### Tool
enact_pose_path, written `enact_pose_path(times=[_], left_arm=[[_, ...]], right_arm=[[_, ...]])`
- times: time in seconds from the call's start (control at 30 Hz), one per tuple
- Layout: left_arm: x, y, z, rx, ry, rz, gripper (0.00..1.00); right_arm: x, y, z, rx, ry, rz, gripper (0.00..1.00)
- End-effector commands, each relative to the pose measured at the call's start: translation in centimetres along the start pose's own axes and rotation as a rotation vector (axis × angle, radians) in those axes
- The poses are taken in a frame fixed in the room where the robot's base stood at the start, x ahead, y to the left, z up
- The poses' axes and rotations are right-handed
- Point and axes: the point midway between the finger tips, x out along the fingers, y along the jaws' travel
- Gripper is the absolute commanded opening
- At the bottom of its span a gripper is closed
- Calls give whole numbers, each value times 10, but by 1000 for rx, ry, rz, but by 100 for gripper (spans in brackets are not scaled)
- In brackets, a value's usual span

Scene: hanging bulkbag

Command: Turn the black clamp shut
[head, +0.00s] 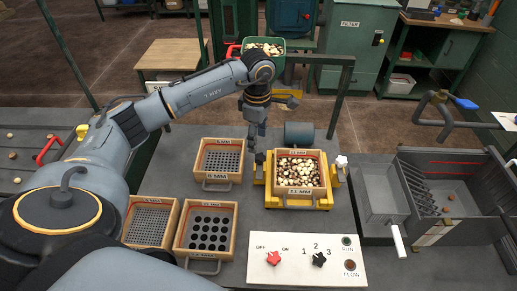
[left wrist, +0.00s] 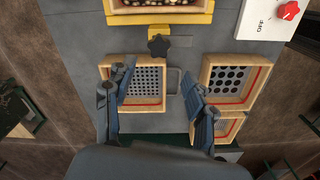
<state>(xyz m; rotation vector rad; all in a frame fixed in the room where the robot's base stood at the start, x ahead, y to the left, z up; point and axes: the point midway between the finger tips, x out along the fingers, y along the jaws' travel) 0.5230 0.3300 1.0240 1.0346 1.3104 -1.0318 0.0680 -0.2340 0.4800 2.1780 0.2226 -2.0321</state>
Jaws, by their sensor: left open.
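The black clamp is a dark star-shaped knob (left wrist: 158,45) on the yellow edge of the sieve shaker, clear in the left wrist view. In the head view it is a small dark shape at the left side of the yellow shaker frame (head: 322,203), partly hidden by my gripper. My left gripper (head: 257,142) hangs near that side of the shaker. In the left wrist view its two fingers (left wrist: 158,92) are spread wide with nothing between them, over the small-hole sieve, and the knob is ahead, beyond the fingertips. My right gripper is not in view.
A sieve box (head: 298,190) of nuts sits in the shaker; a white clamp (head: 341,161) is on its right. Several loose sieves, including one with large holes (head: 234,240), lie left and front. A switch panel (head: 300,275) stands in front, a grey metal trough (head: 380,195) at right.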

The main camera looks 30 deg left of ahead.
Motion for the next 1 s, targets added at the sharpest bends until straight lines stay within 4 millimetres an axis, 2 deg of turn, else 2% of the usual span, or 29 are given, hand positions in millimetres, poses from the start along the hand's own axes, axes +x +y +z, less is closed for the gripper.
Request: enact_pose_path(times=[0.03,0.17,0.33,0.47,0.77,1.0], left_arm=[[10,-1,0,0,1,-5,55],[35,-1,1,0,-1,-4,55],[58,0,1,-1,-2,-2,55],[67,0,1,1,-1,1,55],[70,0,1,1,-1,1,55],[70,0,1,1,-1,1,8]], right_arm=[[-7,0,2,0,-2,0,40],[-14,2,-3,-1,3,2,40],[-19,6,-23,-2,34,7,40],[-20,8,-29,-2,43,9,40],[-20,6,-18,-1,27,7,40],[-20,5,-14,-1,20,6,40]])
